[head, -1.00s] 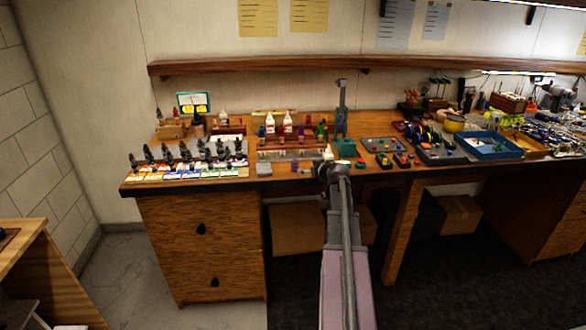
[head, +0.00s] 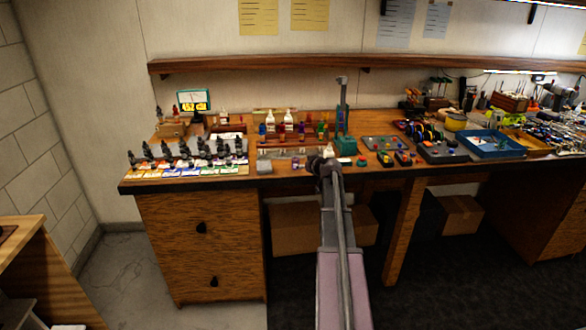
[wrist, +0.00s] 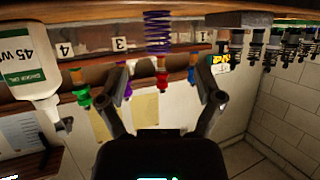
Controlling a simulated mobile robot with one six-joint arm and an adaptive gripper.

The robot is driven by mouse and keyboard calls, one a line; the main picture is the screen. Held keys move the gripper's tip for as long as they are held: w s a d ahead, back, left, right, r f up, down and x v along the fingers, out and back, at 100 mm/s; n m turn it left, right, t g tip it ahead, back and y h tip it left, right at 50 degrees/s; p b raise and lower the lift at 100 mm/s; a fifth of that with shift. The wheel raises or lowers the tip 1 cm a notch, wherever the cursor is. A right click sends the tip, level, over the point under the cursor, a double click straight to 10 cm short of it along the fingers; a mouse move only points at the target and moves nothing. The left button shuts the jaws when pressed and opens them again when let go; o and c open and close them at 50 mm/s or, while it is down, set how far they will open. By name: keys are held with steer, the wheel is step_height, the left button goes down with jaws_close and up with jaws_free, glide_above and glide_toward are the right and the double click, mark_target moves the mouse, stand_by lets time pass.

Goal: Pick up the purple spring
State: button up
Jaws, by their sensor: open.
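The purple spring (wrist: 157,32) stands out at the top middle of the wrist view, which looks upside down. It lies beyond the gap between my fingers and slightly left of its middle, in front of a pale strip with numbers. A small purple spot on the bench in the head view (head: 295,163) may be the same spring, but it is too small to be sure. My gripper (wrist: 163,75) is open and empty, with one finger on each side. In the head view my gripper (head: 326,156) is over the bench's front edge, right of that purple spot.
A white oil bottle (wrist: 32,75) is at the left of the wrist view. Small red, green and purple-topped bottles show between and beside my fingers. Several black dampers (wrist: 275,45) line up at the right. A green post stand (head: 343,125) rises beside my gripper in the head view.

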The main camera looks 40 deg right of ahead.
mark_target(298, 163)
steer(key=shift+b+x, duration=0.35)
steer(key=shift+x, duration=1.1)
steer(key=b+x, duration=0.1)
steer(key=x, duration=0.3)
steer(key=shift+d+f+b, duration=0.1)
steer(key=shift+d+b, duration=0.1)
steer(key=shift+b, duration=0.1)
steer(key=shift+w+f, duration=0.15)
steer(key=shift+w, duration=0.35)
steer(key=c, duration=0.9)
